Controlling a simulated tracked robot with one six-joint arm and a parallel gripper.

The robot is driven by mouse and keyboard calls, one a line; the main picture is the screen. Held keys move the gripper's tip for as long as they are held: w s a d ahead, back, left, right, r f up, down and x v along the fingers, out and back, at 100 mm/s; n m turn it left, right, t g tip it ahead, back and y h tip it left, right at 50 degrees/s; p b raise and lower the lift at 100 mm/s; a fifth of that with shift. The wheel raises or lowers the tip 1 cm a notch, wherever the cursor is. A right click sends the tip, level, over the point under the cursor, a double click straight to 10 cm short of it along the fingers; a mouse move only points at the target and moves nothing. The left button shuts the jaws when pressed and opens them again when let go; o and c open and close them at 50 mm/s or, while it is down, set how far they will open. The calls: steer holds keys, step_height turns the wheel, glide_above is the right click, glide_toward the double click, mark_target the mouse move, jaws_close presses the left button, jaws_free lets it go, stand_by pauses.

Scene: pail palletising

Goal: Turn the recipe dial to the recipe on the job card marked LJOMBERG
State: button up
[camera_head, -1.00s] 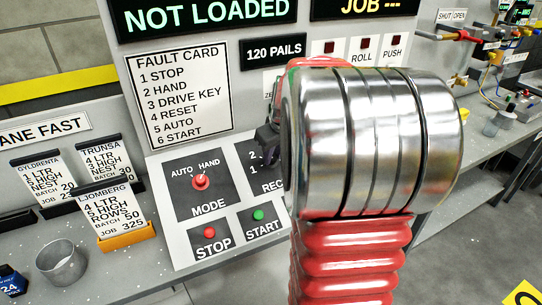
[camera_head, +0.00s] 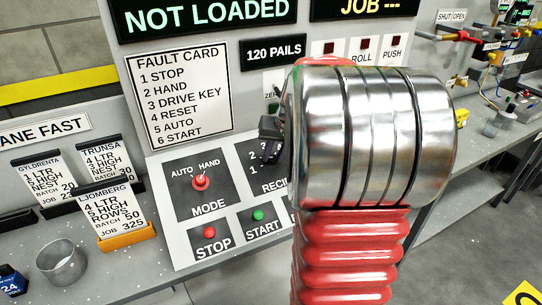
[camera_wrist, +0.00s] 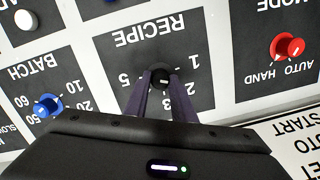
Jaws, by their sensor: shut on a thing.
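The recipe dial (camera_wrist: 160,77) is a black round knob on a dark panel marked RECIPE, upside down in the wrist view. My gripper (camera_wrist: 161,84) is shut on it, one finger on each side. Numbers 1, 2 and 5 show around it; the fingers partly cover the others. I cannot tell surely which number its pale mark points at. In the head view my arm hides the dial, and part of the recipe panel (camera_head: 267,180) shows. The LJOMBERG card (camera_head: 112,207) stands in an orange holder, reading 4 LTR, ROWS, batch 50, job 325; its HIGH digit is unclear.
The red mode knob (camera_wrist: 287,47) and blue batch knob (camera_wrist: 47,105) flank the recipe panel. Stop (camera_head: 209,233) and start (camera_head: 258,215) buttons lie below mode. The GYLDRENTA (camera_head: 45,185) and TRUNSA (camera_head: 104,160) cards and a metal cup (camera_head: 62,265) stand left.

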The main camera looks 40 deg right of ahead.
steer(key=shift+a+f+m, duration=0.1)
steer(key=shift+a+m, duration=0.05)
steer(key=shift+m, duration=0.6)
steer(key=shift+a+f+m, duration=0.1)
steer(key=shift+m, duration=0.65)
steer(key=o, duration=0.8)
steer(key=shift+w, duration=0.1)
steer(key=shift+o, duration=1.3)
steer(key=shift+d+r, duration=0.1)
steer(key=shift+d, duration=0.05)
steer(key=d+v, duration=0.1)
steer(key=v, duration=1.2)
steer(key=shift+s+a+r, duration=0.3)
steer(key=shift+r, duration=0.05)
